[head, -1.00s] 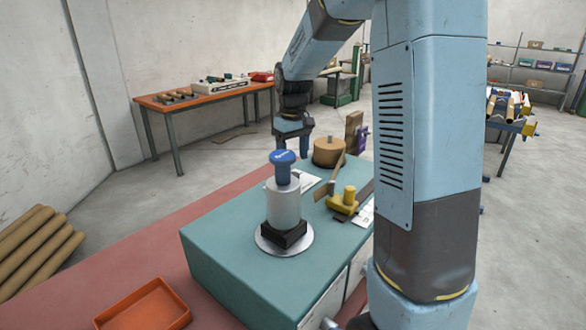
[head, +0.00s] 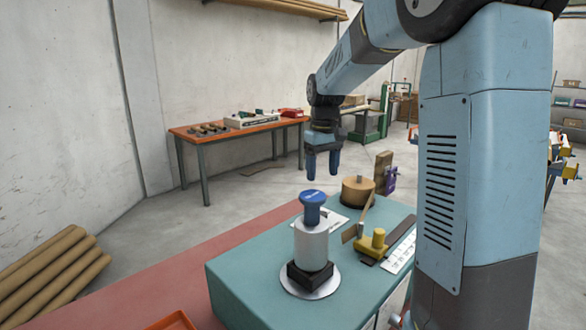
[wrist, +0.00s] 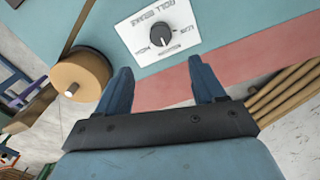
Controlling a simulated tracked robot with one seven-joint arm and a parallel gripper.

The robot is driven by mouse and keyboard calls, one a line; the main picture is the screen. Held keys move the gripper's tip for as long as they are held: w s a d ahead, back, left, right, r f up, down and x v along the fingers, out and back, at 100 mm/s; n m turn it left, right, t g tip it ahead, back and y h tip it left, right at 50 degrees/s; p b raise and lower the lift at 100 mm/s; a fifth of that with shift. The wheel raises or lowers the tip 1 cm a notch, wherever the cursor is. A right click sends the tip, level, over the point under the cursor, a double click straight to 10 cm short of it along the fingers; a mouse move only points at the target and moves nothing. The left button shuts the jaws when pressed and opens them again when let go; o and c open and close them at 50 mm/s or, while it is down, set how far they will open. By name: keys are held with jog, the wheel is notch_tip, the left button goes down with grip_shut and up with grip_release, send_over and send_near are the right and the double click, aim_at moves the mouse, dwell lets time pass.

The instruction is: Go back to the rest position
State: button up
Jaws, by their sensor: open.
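My gripper (head: 322,163) hangs with its fingers pointing down, open and empty, above and behind the far part of the teal bench cabinet (head: 245,285). In the wrist view my gripper (wrist: 163,88) shows two separate blue fingers with nothing between them. Beyond them lies a white panel with a black dial knob (wrist: 161,34). A brown roll (wrist: 80,80) with a strip running from it is left of the fingers; it also shows in the head view (head: 357,190). A silver cylinder with a blue knob (head: 313,208) stands on a round plate, apart from my gripper.
A yellow clamp-like part (head: 373,243) sits on the cabinet's right. An orange tray (head: 175,321) lies at the lower edge. Brown tubes (head: 50,275) are stacked at left. An orange-topped table (head: 200,135) stands behind. The air around my gripper looks clear.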

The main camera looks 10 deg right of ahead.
jog(key=s+r+m+t, duration=0.1)
jog(key=s+m+t, duration=0.1)
jog(key=s, duration=1.2)
jog(key=s+r+m+t, duration=0.1)
jog(key=s+t, duration=0.2)
jog(key=s, duration=1.2)
jog(key=shift+d+r+m+t, duration=0.2)
jog(key=shift+r+m+t, duration=0.1)
jog(key=shift+r+m, duration=0.1)
